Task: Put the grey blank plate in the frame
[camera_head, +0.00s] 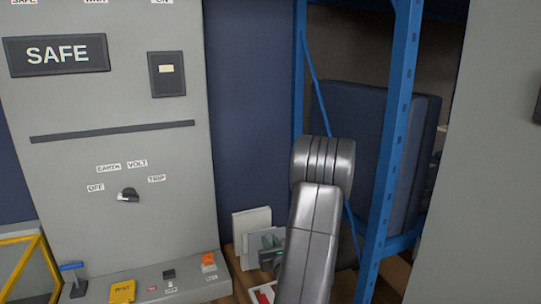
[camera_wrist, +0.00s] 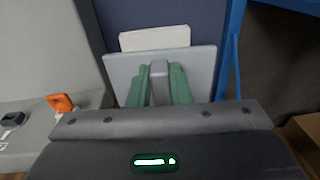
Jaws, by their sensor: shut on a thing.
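The grey blank plate (camera_wrist: 203,66) fills the upper middle of the wrist view, with a grey grip standing out from its face. My gripper (camera_wrist: 160,72) has green fingers closed on both sides of that grip. In the head view the grey plate (camera_head: 258,240) stands near upright low in the middle, with my gripper (camera_head: 271,249) at it, partly hidden by my arm. I cannot make out the frame for certain in either view.
A white plate (camera_head: 251,221) stands behind the grey plate. A grey cabinet (camera_head: 100,215) with an orange switch (camera_head: 208,262) is on the left. A blue rack post (camera_head: 388,150) rises on the right. A light tray with something red (camera_head: 264,293) lies below.

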